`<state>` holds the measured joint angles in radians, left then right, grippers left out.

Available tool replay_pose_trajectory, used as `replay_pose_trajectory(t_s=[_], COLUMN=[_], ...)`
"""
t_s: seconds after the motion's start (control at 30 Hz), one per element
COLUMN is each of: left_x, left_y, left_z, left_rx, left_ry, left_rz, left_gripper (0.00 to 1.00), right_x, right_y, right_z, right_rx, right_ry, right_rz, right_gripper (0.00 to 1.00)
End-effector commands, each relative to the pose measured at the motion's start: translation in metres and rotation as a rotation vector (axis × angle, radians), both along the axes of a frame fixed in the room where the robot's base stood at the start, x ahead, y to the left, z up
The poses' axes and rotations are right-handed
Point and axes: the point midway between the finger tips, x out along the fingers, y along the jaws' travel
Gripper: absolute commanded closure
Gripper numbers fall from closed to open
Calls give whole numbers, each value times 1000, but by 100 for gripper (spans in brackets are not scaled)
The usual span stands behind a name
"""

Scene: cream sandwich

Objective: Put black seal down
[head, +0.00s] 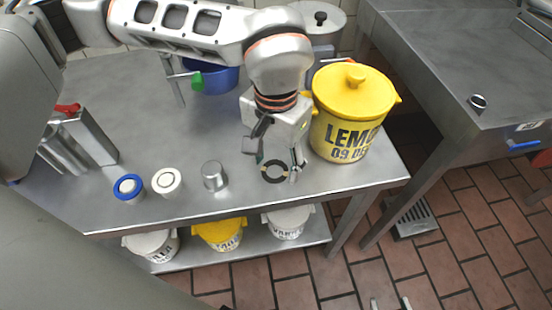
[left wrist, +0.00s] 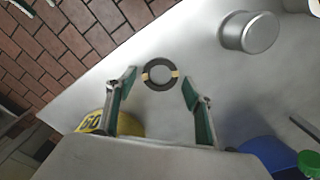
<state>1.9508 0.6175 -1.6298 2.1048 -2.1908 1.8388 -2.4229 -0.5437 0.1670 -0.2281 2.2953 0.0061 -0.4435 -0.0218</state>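The black seal (head: 274,181) is a flat dark ring with two tan marks. It appears to lie flat on the steel table (head: 110,190) near the front edge, left of the yellow bucket. In the left wrist view the seal (left wrist: 160,88) sits between and just beyond the fingertips, with gaps on both sides. My left gripper (head: 278,162) is open above it, fingers apart and holding nothing; it also shows in the left wrist view (left wrist: 160,78). Two fingertips of my right gripper (head: 390,303) show at the bottom edge of the head view, apart from each other.
A yellow lidded bucket (head: 334,130) stands close right of my left gripper. A metal cup (head: 214,176), a white-lidded jar (head: 167,182) and a blue-rimmed jar (head: 128,187) stand to the left. A blue bowl (head: 219,82) is behind. Buckets fill the lower shelf (head: 205,257).

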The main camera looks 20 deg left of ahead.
Motion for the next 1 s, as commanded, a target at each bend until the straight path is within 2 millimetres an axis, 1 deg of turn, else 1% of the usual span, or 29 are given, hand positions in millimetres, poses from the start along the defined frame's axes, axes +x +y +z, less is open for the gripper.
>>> replay_pose_trajectory(t_s=[0.23,0.37,0.4,0.47,0.5,0.6,0.67,0.8,0.9,1.0], left_x=[0,0,1,1,1,2,1,1,0,0], left_y=[0,0,0,0,0,0,0,0,0,0], left_z=[2,14,23,37,46,69,82,107,120,128], left_rx=[0,-2,0,0,0,-1,0,0,1,1], left_ry=[-1,-3,-7,-11,-13,-15,-14,-10,-7,-4], left_rz=[0,1,1,1,0,1,0,1,-1,0], left_gripper=[48,48,48,48,48,48,48,48,48,48], right_x=[2,5,9,13,15,18,16,4,0,-1], right_y=[0,0,0,-1,-3,-7,-8,-10,-10,-11], right_z=[1,3,9,15,18,20,17,8,5,4], right_rx=[0,0,0,-5,-9,-18,-23,-29,-31,-30], right_ry=[-3,-11,-24,-35,-40,-46,-39,-9,0,1], right_rz=[-1,-1,-1,-1,-2,-5,-5,-6,-7,-10], right_gripper=[60,60,60,60,60,60,60,60,60,60])
